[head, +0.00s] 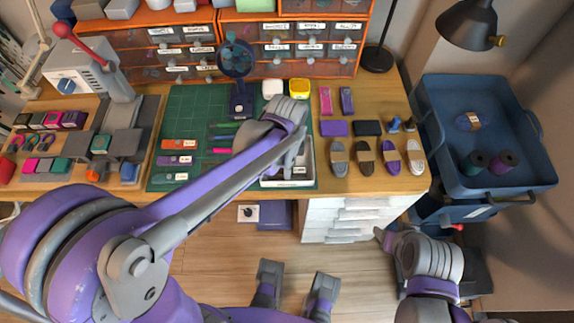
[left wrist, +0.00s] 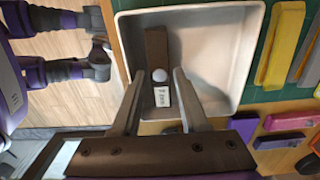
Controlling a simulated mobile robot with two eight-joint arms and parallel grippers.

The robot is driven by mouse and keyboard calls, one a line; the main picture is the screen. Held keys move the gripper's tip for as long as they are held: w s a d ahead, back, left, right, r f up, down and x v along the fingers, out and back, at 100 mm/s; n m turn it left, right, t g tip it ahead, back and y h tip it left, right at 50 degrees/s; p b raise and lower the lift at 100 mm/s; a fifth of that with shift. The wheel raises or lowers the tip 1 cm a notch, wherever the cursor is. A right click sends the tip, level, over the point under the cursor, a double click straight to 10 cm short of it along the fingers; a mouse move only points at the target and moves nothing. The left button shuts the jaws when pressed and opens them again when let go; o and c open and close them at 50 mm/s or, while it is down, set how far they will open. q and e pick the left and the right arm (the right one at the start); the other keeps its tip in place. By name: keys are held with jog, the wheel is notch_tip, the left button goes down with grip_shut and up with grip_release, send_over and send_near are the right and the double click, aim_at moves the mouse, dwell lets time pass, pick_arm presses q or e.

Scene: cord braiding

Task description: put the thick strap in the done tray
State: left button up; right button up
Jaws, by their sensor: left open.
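The done tray (head: 290,183) is a pale, shallow, labelled box at the front edge of the worktable. In the left wrist view the tray (left wrist: 232,60) fills the upper middle. A dark brown strip (left wrist: 156,45), which looks like the thick strap, lies inside on the tray floor, with a white round piece and a white printed label at its lower end. My left gripper (left wrist: 169,75) is open above the tray, its fingers on either side of the labelled end, with a gap to each. In the head view my left gripper (head: 291,163) is partly hidden by its own arm.
A green cutting mat (head: 185,105) with small coloured pieces lies left of the tray. Banded bundles (head: 389,157) and purple and black blocks (head: 367,128) lie to its right. A blue cart (head: 490,180) with spools stands at the right. Drawer units (head: 290,50) line the back.

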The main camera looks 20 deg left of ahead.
pick_arm(q)
notch_tip(320, 180, up, 11)
jog(key=p, duration=0.2)
jog(key=s+a+f+n+t, duration=0.2)
jog(key=s+a+n, duration=0.1)
jog(key=s+n, duration=0.3)
jog(key=s+a+f+n+t, duration=0.3)
jog(key=s+a+n, duration=0.1)
jog(key=s+n, duration=0.3)
jog(key=shift+a+n, duration=0.25)
jog(key=shift+n, duration=0.65)
jog(key=shift+f, duration=0.1)
